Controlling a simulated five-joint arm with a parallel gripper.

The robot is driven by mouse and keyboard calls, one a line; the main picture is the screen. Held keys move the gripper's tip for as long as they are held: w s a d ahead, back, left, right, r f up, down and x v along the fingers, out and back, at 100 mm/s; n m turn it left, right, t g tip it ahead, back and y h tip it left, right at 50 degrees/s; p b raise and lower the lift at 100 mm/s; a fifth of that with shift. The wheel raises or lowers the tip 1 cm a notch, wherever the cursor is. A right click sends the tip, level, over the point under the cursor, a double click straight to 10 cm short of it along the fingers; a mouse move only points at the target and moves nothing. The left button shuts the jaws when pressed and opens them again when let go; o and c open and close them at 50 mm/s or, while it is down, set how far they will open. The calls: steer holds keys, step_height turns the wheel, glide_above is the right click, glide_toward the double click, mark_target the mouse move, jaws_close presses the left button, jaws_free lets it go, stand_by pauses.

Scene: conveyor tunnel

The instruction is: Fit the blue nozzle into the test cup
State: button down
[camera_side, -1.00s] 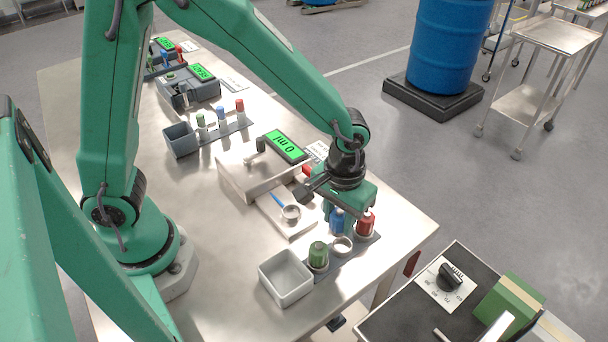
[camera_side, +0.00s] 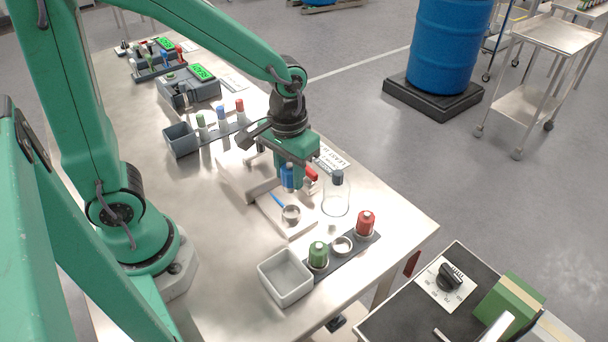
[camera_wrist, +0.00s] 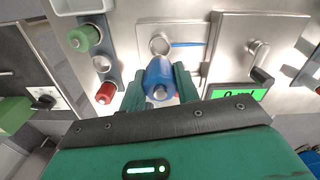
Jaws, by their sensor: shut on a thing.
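My gripper (camera_side: 292,167) is shut on the blue nozzle (camera_side: 288,177) and holds it above the metal station. In the wrist view the blue nozzle (camera_wrist: 159,76) sits between my two fingers (camera_wrist: 160,88), its pale tip facing the camera. A small round metal cup, which looks like the test cup (camera_side: 290,213), stands on a low plate just below and in front of the nozzle. In the wrist view the cup (camera_wrist: 159,44) is just above the nozzle, apart from it. The station's display is hidden behind my gripper in the side view.
A rack (camera_side: 324,272) holds a green nozzle (camera_side: 318,254), an empty ring (camera_side: 342,245) and a red nozzle (camera_side: 366,223). A clear flask (camera_side: 336,200) with a dark stopper stands behind it. A grey bin (camera_side: 286,278) is at the front. A blue strip (camera_side: 277,199) lies beside the cup.

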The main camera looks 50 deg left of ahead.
steer(key=shift+f, duration=0.1)
steer(key=shift+f, duration=2.8)
steer(key=shift+f, duration=1.25)
steer(key=c, duration=0.9)
jaws_free()
steer(key=shift+c, duration=0.2)
steer(key=shift+r, duration=0.15)
steer(key=shift+r, duration=3.75)
